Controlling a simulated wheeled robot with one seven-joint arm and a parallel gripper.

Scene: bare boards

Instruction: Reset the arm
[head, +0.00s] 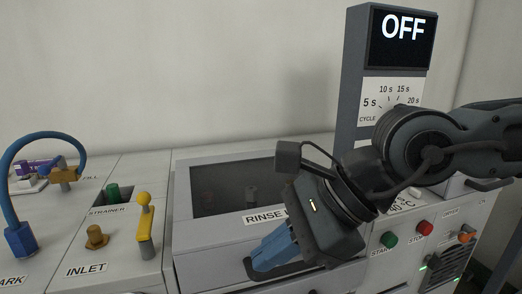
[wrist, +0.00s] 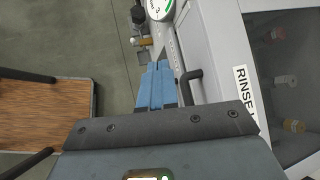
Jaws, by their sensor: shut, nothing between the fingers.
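My gripper (head: 272,249) reaches in from the right in the head view, with its blue fingers pointing down and left. It is in front of the rinse unit (head: 185,240), over the dark handle at that unit's front edge. In the wrist view the gripper (wrist: 158,66) has its blue fingers side by side, shut and empty. The dark handle (wrist: 188,90) shows just right of the fingers; I cannot tell whether they touch it. The rinse unit's dark window (head: 220,186) is partly hidden by my arm.
A display post (head: 349,80) reading OFF stands behind my arm. Green START (head: 389,240) and red STOP (head: 424,227) buttons are at right. A yellow lever (head: 145,225) and blue hose (head: 12,195) are at left. A wooden-topped cart (wrist: 40,112) stands on the floor in the wrist view.

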